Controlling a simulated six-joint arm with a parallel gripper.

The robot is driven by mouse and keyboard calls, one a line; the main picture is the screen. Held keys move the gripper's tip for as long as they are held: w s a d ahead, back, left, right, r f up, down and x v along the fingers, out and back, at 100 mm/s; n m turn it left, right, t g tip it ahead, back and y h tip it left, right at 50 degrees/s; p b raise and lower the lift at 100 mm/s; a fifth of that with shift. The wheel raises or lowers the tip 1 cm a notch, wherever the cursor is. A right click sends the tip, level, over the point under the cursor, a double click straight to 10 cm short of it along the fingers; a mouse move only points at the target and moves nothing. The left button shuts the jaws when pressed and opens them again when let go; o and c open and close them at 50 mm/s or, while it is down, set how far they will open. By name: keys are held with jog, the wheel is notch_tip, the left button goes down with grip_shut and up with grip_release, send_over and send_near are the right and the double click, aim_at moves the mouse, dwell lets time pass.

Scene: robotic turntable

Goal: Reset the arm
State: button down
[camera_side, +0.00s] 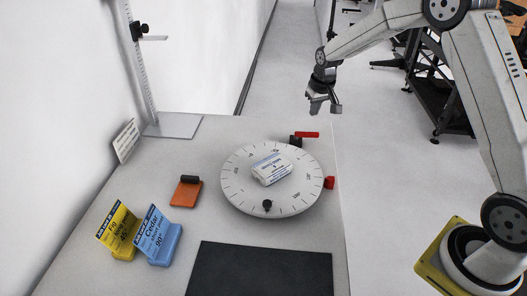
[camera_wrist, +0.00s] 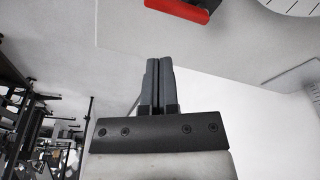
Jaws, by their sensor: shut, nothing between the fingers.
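My gripper (camera_side: 322,103) is up and out past the right rear edge of the table in the side view, with nothing in it. In the wrist view its two fingers (camera_wrist: 158,64) are pressed together. The round white turntable (camera_side: 239,191) stands on the table, to the left of and below my gripper in the side view. A white labelled box (camera_side: 271,168) lies on the turntable. A red-handled part (camera_side: 306,135) sits at the turntable's rear edge, and a red part also shows at the top of the wrist view (camera_wrist: 178,8).
A yellow sign (camera_side: 118,230) and a blue sign (camera_side: 158,237) stand at the left. An orange block (camera_side: 186,192) lies near them. A black mat (camera_side: 260,272) covers the front. A tall ruler stand (camera_side: 142,65) is at the back left. The floor (camera_side: 375,150) beside the table is clear.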

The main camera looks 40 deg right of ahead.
dwell(0.3)
jog(key=s+a+n, duration=0.1)
jog(key=s+a, duration=0.5)
jog(key=s, duration=0.6)
jog(key=s+a+n, duration=0.2)
jog(key=s+a, duration=0.5)
jog(key=s, duration=0.5)
jog(key=shift+s+a+r+y, duration=0.15)
jog(key=shift+s+r+y, duration=0.15)
jog(key=shift+r, duration=0.15)
